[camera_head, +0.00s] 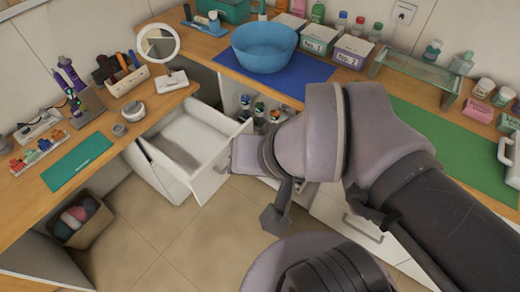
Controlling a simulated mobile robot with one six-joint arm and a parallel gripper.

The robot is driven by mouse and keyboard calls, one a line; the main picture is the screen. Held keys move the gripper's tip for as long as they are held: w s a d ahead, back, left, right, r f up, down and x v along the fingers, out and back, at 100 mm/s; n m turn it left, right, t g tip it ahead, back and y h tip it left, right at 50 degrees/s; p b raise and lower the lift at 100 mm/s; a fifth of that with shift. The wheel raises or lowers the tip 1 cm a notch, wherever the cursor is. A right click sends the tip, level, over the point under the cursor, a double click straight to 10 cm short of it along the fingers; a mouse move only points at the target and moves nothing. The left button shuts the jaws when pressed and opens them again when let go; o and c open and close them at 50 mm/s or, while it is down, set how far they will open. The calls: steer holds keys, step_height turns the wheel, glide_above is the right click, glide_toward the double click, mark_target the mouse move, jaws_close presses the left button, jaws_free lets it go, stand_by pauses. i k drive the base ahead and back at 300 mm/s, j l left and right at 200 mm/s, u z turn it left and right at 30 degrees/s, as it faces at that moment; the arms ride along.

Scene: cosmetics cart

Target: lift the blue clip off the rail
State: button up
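A small rail (38,156) with several coloured clips stands on the left wooden counter, near its left edge. The clips are tiny here; one that looks blue (44,146) sits among red, orange and green ones on the rail. My gripper (276,214) is over the floor right of the open drawer, far to the right of the rail and apart from it. Only a dark end part of it shows below my arm; the fingertips are not clear, so I cannot tell if it is open or holds anything.
A green mat (78,160) lies just right of the rail. An open white drawer (187,138) juts out between counter and arm. A basket (83,222) stands below.

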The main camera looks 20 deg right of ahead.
mark_target(44, 144)
steer(key=u, duration=1.25)
steer(key=i+j+z, duration=0.65)
steer(key=i+j, duration=0.15)
steer(key=i+j+z, duration=0.2)
steer(key=j, duration=0.3)
steer(key=i+j+z, duration=0.25)
steer(key=j, duration=0.15)
steer(key=i+j+z, duration=0.2)
steer(key=j, duration=0.25)
steer(key=j+z, duration=0.25)
steer(key=j, duration=0.2)
steer(key=i+j+z, duration=0.2)
steer(key=j, duration=0.3)
steer(key=k, duration=0.1)
